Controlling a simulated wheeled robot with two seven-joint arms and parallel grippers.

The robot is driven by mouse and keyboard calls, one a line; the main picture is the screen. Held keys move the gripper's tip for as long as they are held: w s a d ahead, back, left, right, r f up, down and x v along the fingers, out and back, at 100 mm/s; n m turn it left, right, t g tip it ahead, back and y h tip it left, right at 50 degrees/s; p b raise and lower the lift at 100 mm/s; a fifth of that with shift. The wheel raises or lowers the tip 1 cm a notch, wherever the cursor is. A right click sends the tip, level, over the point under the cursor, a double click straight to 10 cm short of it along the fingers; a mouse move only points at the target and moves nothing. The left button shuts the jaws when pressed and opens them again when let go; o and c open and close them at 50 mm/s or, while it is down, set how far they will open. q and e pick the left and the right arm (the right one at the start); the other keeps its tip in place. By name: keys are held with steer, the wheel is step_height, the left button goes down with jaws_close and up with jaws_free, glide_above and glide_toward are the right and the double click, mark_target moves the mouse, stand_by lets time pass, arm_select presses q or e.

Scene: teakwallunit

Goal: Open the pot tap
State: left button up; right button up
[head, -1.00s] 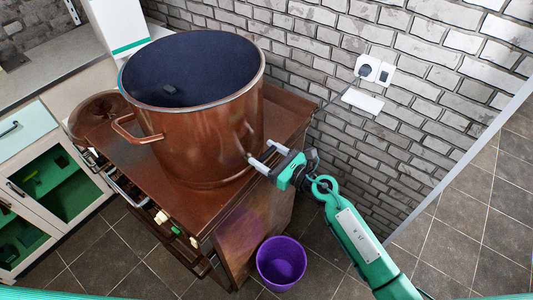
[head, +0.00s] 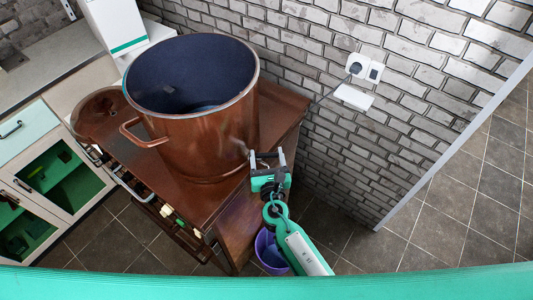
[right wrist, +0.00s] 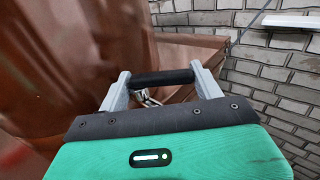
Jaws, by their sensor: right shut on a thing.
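A large copper pot (head: 190,145) with a dark inside stands on the brown stove top. The pot's tap is low on its right side, mostly hidden by my right gripper in the head view. My right gripper (head: 266,154) is at that side, fingers pointing away from me. In the right wrist view my right gripper (right wrist: 162,77) is shut on the black tap handle (right wrist: 163,78), which spans between the two fingertips. A small metal part of the tap (right wrist: 146,97) shows just below the handle. My left gripper is not in view.
A purple bucket (head: 265,250) stands on the floor beside the stove (head: 215,195), partly behind my right arm. A brick wall (head: 330,110) with a socket (head: 358,66) and small white shelf (head: 354,97) is behind. Cabinets (head: 55,185) stand at left; floor at right is clear.

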steer(key=shift+s+m+h+b, duration=0.2)
steer(key=shift+m+h+b, duration=0.35)
steer(key=shift+m+h, duration=1)
steer(key=shift+n+h, duration=0.25)
steer(key=shift+h, duration=0.2)
steer(key=o, duration=0.9)
steer(key=shift+s+d, duration=0.1)
